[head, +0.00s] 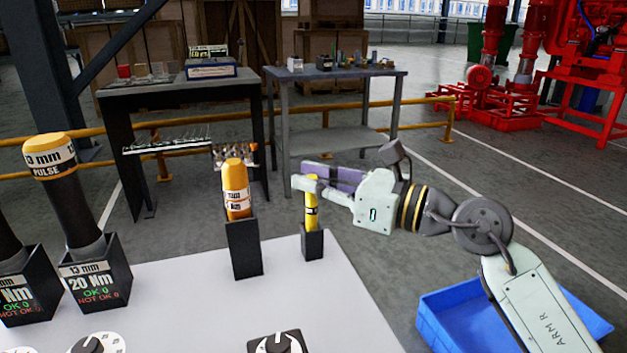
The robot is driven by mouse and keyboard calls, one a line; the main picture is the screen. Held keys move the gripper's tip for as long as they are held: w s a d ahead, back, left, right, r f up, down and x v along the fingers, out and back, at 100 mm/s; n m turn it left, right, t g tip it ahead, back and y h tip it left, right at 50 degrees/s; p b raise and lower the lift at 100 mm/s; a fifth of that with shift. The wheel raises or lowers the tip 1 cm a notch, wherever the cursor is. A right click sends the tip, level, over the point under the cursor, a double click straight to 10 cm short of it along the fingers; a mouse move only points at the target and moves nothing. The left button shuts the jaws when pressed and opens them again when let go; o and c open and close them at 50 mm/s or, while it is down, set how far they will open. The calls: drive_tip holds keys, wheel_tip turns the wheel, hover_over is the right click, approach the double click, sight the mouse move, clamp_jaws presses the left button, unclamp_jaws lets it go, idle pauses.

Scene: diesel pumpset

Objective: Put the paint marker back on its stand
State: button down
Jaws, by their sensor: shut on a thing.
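The paint marker (311,214) is a slim yellow stick with a dark-lettered label, upright at the right of the white tabletop. Its lower end meets the mouth of a small black stand (313,246). I cannot tell how deep it sits inside. My gripper (311,186) reaches in from the right, level, and is shut on the marker's top end.
A taller black holder (244,250) with an orange-capped tool (236,188) stands just left of the stand. Larger black holders with a yellow-capped wrench (53,180) are at far left. A dial (277,343) is in front. A blue bin (440,318) lies below right.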

drive_tip(key=shift+f+b, duration=1)
drive_tip(key=shift+b, duration=0.15)
drive_tip(key=c, duration=1.5)
unclamp_jaws()
drive_tip(key=shift+v, duration=6.05)
